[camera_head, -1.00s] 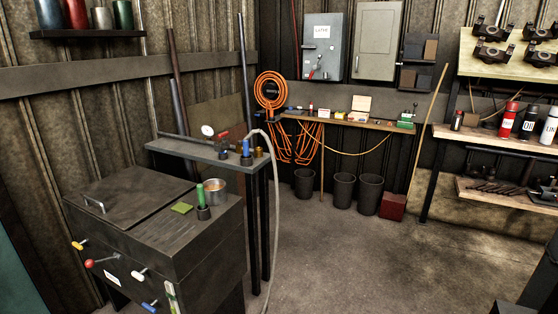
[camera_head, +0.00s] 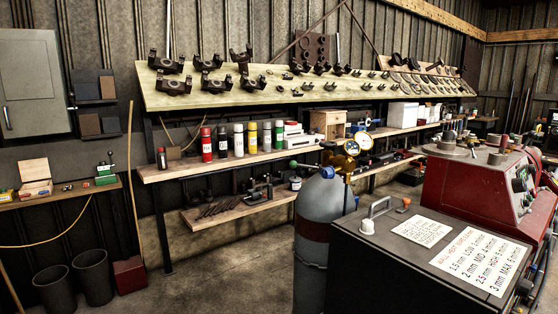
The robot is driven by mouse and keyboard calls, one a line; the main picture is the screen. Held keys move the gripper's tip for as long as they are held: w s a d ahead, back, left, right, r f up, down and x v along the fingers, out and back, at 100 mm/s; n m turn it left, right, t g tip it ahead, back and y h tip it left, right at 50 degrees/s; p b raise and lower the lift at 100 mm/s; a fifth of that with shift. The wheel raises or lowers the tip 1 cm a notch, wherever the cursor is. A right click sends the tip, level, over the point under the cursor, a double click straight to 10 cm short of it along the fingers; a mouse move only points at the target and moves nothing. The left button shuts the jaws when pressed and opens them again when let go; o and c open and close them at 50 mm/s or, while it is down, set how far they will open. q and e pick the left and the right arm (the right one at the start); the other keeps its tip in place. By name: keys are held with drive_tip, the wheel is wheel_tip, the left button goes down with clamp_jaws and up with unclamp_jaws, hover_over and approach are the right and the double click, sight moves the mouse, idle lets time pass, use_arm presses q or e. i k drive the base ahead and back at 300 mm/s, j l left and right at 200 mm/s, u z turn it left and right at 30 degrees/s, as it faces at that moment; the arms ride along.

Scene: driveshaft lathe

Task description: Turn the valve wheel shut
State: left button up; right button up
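A grey gas cylinder (camera_head: 312,225) with a dark red band stands upright right of the middle. A brass regulator with two round gauges (camera_head: 352,148) sits at its top. A small green knob-like part (camera_head: 293,164) shows just left of the cylinder's top; I cannot tell whether it belongs to the cylinder. A valve wheel cannot be made out clearly at this size. Neither of my grippers is in view.
A dark welding machine (camera_head: 440,245) with a settings label stands right of the cylinder, with a red machine (camera_head: 475,190) behind it. Behind the cylinder is a wooden shelf (camera_head: 185,172) with spray cans. Bins (camera_head: 90,277) stand at lower left. Floor left of the cylinder is clear.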

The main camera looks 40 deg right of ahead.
sight(327, 145)
drive_tip(key=i+z, duration=0.35)
drive_tip(key=i, duration=0.2)
drive_tip(key=i+j+z, duration=0.15)
drive_tip(key=i+z, duration=0.2)
drive_tip(key=i, duration=0.2)
drive_tip(key=i+l+z, duration=0.1)
drive_tip(key=z, duration=0.35)
drive_tip(key=i+z, duration=0.3)
drive_tip(key=z, duration=0.2)
drive_tip(key=i+z, duration=0.2)
drive_tip(key=z, duration=0.25)
drive_tip(key=i+j+z, duration=0.2)
drive_tip(key=z, duration=0.25)
